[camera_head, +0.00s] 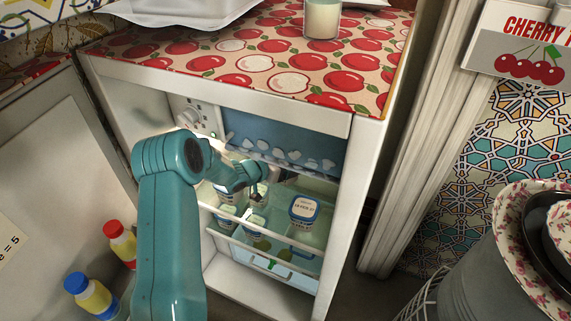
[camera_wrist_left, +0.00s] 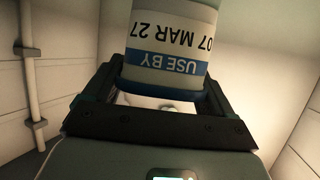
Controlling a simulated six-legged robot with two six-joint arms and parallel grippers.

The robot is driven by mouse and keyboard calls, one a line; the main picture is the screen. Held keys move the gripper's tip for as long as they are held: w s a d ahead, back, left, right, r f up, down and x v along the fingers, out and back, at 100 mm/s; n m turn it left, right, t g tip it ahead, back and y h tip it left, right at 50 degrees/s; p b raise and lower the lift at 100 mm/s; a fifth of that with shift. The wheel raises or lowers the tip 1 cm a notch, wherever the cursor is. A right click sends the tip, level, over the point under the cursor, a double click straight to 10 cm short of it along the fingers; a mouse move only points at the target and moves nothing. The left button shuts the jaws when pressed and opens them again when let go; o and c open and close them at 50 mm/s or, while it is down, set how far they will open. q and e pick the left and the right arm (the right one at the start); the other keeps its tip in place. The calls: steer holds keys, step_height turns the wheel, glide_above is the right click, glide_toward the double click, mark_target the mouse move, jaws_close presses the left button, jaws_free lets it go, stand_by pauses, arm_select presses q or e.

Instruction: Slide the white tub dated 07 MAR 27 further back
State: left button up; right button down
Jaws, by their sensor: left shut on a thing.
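In the left wrist view a white tub with blue bands (camera_wrist_left: 165,50) carries the label USE BY 07 MAR 27, upside down in the picture. My left gripper (camera_wrist_left: 162,88) is shut on this tub, one finger on each side; its top is cut off by the frame. In the head view my left arm reaches into the open fridge, with the gripper (camera_head: 262,186) over the upper shelf. The dated tub cannot be surely picked out there. Another white tub with a blue rim (camera_head: 304,210) stands apart to the right. My right gripper is not in view.
More tubs stand at the left of the shelf (camera_head: 228,192), partly behind my arm. A clear drawer (camera_head: 285,268) lies below. The open door holds bottles with a red cap (camera_head: 113,229) and a blue cap (camera_head: 76,284). An iced-over freezer box (camera_head: 285,145) hangs above.

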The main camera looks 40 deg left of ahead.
arm_select(q)
steer(key=shift+s+a, duration=0.1)
steer(key=shift+a, duration=0.3)
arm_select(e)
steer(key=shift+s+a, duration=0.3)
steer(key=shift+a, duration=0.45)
arm_select(q)
steer(key=o, duration=1)
steer(key=shift+o, duration=0.2)
steer(key=p+v, duration=0.4)
steer(key=v, duration=1.2)
steer(key=shift+s, duration=0.2)
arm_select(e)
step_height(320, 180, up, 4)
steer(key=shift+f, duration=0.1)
arm_select(q)
steer(key=shift+d, duration=0.15)
